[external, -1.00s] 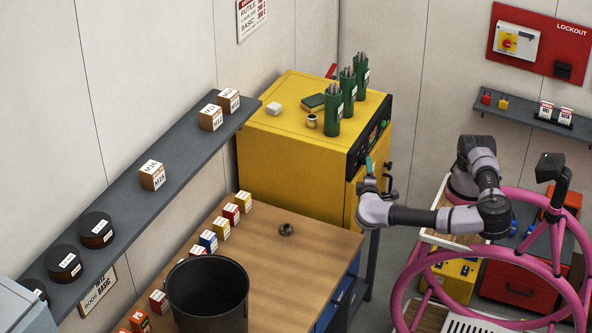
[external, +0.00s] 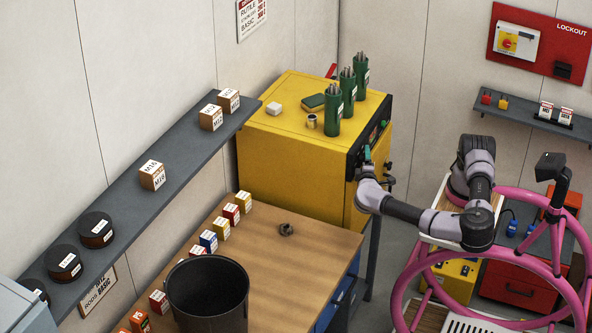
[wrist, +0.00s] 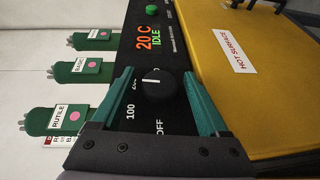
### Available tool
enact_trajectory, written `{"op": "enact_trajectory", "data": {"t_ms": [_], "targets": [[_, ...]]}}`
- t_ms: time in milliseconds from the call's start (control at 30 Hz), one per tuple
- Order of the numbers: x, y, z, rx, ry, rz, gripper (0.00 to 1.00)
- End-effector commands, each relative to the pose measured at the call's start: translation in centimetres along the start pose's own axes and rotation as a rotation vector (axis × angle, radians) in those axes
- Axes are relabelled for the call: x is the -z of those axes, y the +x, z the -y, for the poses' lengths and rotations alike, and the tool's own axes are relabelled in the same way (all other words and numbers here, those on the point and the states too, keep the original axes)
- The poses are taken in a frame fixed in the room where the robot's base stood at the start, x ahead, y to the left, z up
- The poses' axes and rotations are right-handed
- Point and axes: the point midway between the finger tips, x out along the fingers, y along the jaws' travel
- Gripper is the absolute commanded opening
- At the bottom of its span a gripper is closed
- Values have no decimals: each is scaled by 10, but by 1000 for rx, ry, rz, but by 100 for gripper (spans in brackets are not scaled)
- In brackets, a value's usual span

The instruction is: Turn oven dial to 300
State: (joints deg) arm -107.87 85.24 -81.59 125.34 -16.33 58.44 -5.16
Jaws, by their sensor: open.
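The yellow oven (external: 290,140) stands against the back wall, its dark control panel on the right-hand front. In the wrist view the round black dial (wrist: 158,84) sits on that panel (wrist: 150,14). A white pointer line lies crosswise on the dial, towards a partly hidden number on its left. The marks OFF and 100 show below it. My gripper (wrist: 156,76) is open, its two teal fingers on either side of the dial; I cannot tell if they touch it. In the external view my gripper (external: 367,156) is at the panel, and the dial cannot be made out.
The panel display (wrist: 148,38) reads 20 C IDLE, with a green button (wrist: 152,10) above. Green rod canisters (external: 332,110) stand on the oven top near the panel. A wooden bench (external: 270,262) is in front. A pink ringed frame (external: 400,290) stands near my arm.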

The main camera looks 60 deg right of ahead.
Motion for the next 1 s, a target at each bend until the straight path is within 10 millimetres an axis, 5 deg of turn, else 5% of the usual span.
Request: {"op": "enact_trajectory", "data": {"t_ms": [200,400,1000], "targets": [[0,0,0,0,0,0,74],[0,0,0,0,0,-1,0],[0,-1,0,204,81,-1,0]]}}
